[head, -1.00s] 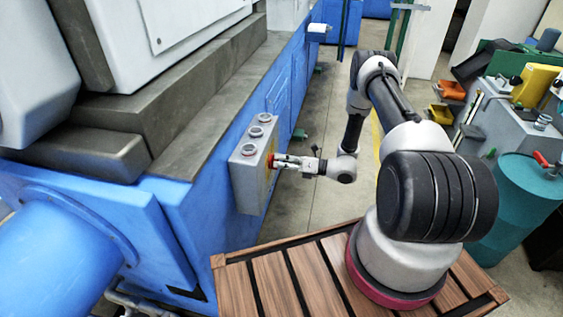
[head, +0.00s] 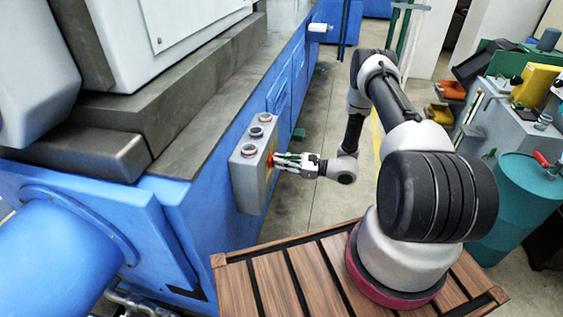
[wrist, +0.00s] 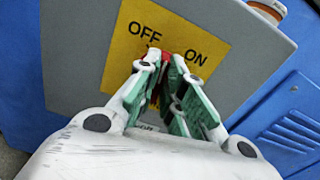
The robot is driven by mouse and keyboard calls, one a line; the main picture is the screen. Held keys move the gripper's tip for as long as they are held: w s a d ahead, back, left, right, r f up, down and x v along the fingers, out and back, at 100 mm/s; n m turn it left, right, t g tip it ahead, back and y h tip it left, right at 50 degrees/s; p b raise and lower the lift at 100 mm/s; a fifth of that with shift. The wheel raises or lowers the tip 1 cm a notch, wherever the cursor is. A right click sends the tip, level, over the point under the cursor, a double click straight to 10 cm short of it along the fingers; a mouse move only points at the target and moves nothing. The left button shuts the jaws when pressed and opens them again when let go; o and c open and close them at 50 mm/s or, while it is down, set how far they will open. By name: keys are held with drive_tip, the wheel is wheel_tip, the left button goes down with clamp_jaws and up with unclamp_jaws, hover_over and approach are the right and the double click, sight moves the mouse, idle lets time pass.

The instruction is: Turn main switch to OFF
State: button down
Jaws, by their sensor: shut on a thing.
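The main switch is a red knob (wrist: 181,63) on a yellow plate (wrist: 120,52) marked OFF on the left and ON on the right in the wrist view. The plate is on the side of a grey control box (head: 247,178). My gripper (head: 275,160) reaches the box's side face in the head view. In the wrist view my gripper (wrist: 168,72) has its green-padded fingers shut around the red knob. The fingers hide most of the knob, so I cannot tell exactly where it points.
The control box has several round buttons (head: 257,132) on top and is fixed to the blue machine (head: 175,190). A wooden slatted platform (head: 240,285) lies below my arm. A teal barrel (head: 515,205) stands at the right. The floor between is clear.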

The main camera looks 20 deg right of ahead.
drive_tip(key=shift+s+a+f+n, duration=0.1)
drive_tip(key=shift+n, duration=1.7)
drive_tip(key=shift+s+f+n, duration=0.1)
drive_tip(key=shift+n, duration=1.7)
drive_tip(key=c, duration=1.5)
unclamp_jaws()
drive_tip(key=shift+r, duration=0.1)
drive_tip(key=shift+c, duration=0.2)
drive_tip(key=v, duration=1.2)
